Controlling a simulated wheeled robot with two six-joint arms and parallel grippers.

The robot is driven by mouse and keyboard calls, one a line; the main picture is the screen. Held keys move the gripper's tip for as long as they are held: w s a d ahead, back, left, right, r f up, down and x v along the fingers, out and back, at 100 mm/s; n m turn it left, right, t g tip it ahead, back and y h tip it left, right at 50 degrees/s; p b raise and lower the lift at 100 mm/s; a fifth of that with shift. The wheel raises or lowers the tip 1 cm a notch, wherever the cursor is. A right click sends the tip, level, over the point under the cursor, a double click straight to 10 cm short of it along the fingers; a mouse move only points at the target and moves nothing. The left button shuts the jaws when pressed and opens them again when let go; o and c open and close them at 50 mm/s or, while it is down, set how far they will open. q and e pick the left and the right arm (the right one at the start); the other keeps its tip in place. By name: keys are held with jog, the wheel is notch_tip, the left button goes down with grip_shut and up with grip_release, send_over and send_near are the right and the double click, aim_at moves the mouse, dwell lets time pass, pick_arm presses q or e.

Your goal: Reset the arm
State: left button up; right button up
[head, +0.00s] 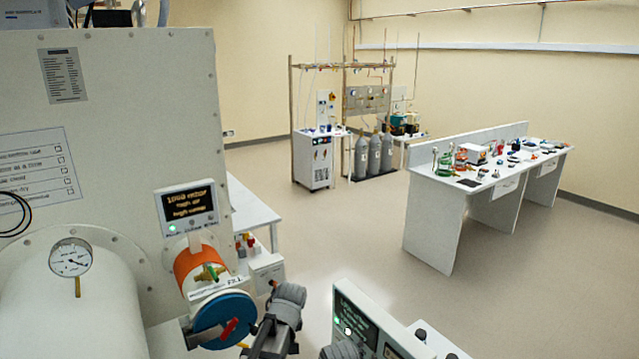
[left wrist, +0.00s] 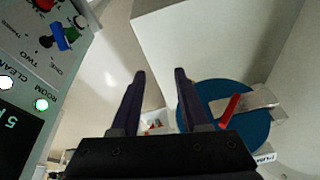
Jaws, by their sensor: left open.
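My left gripper (left wrist: 161,73) is open in the left wrist view, its two dark fingers apart with nothing between them. To its right in that view is a blue round port cover (left wrist: 240,115) with a red handle (left wrist: 229,108). In the head view the blue cover (head: 224,318) closes the end of the small port with an orange band (head: 198,262). Grey links of my arm stand just right of this cover at the bottom of the head view; the fingertips cannot be made out there. My right gripper is not in view.
The white glovebox wall (head: 120,130) with a gauge (head: 70,257) and large cylinder (head: 75,315) fills the left. A control panel (head: 358,325) is close at the bottom, also in the left wrist view (left wrist: 45,60). A bench (head: 432,220) stands right; floor between is clear.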

pick_arm(q)
jog(key=s+d+f+m+g+h+b, duration=0.15)
jog(key=s+f+m+b, duration=0.25)
jog(key=s+f+b, duration=0.6)
jog(key=s+d+f+m+g+y+b, duration=0.15)
jog(key=s+d+f+m+b, duration=0.35)
jog(key=s+f, duration=0.55)
jog(key=n+t+y+b, duration=0.5)
jog(key=n+t+y, duration=0.3)
jog(key=n+t, duration=0.5)
send_near(277, 284)
jog(key=w+a+f+m+t, duration=0.2)
jog(key=shift+r+x, duration=0.1)
jog(key=shift+x, duration=1.9)
jog(key=shift+r+x, duration=0.15)
jog(key=shift+x, duration=1.9)
jog(key=shift+s+a, duration=0.15)
